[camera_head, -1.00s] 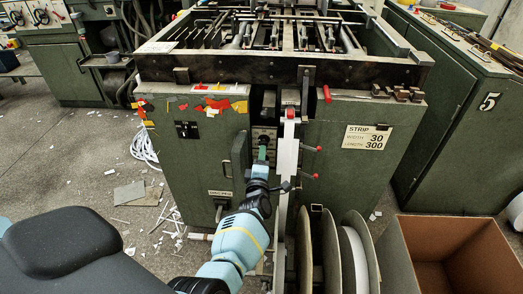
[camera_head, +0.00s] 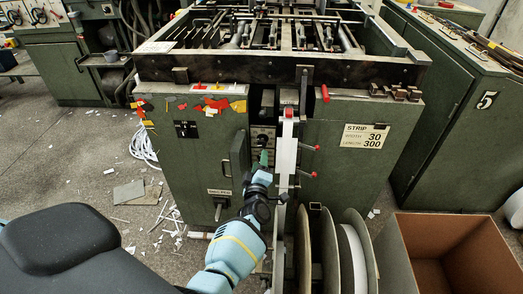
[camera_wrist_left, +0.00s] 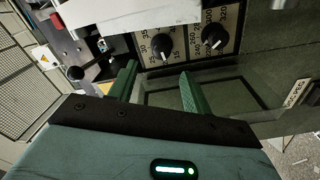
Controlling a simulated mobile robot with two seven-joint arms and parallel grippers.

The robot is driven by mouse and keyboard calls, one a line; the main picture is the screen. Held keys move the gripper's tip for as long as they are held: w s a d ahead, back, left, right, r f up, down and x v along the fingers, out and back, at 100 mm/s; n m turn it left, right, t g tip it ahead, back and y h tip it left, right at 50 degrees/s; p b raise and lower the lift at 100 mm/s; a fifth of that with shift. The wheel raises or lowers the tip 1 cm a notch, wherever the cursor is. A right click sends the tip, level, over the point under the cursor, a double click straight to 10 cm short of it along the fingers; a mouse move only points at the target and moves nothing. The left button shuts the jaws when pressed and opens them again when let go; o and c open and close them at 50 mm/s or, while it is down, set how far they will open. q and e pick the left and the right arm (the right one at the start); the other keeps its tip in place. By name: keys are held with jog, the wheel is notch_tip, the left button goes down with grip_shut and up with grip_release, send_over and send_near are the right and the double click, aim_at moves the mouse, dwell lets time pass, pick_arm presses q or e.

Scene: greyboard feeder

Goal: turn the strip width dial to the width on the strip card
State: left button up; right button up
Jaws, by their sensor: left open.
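The strip card (camera_head: 366,136) on the machine's right front panel reads width 30, length 300. In the left wrist view a plate carries two black dials. The strip width dial (camera_wrist_left: 162,46) has a scale including 15, 25, 30 and 35; the other dial (camera_wrist_left: 214,38) has larger numbers including 300 and 320. I cannot tell which number the width dial points at. My left gripper (camera_head: 263,159) is open and empty in front of the plate, apart from both dials. Its green fingers also show in the wrist view (camera_wrist_left: 158,70). The right gripper is not in view.
A flat white upright bar (camera_head: 287,150) stands just right of my left gripper, with red-knobbed levers (camera_head: 312,174) beside it. Large reels (camera_head: 328,250) and an open cardboard box (camera_head: 450,250) stand at the lower right. Paper scraps lie on the floor at left.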

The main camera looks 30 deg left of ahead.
aim_at(262, 146)
pick_arm(q)
jog(key=shift+s+d+f+m, duration=0.1)
jog(key=shift+s+d+m, duration=0.1)
jog(key=shift+m, duration=0.8)
jog(key=b+x, duration=0.2)
jog(key=x, duration=0.4)
jog(key=shift+w+a+f, duration=0.1)
jog(key=shift+a+f, duration=0.05)
jog(key=shift+f, duration=0.05)
jog(key=shift+b+x, duration=0.4)
jog(key=shift+x, duration=0.35)
jog(key=shift+r, duration=0.2)
jog(key=shift+c, duration=0.4)
jog(key=c, duration=0.9)
jog(key=shift+m+p, duration=0.3)
jog(key=shift+m, duration=1.1)
jog(key=o, duration=1)
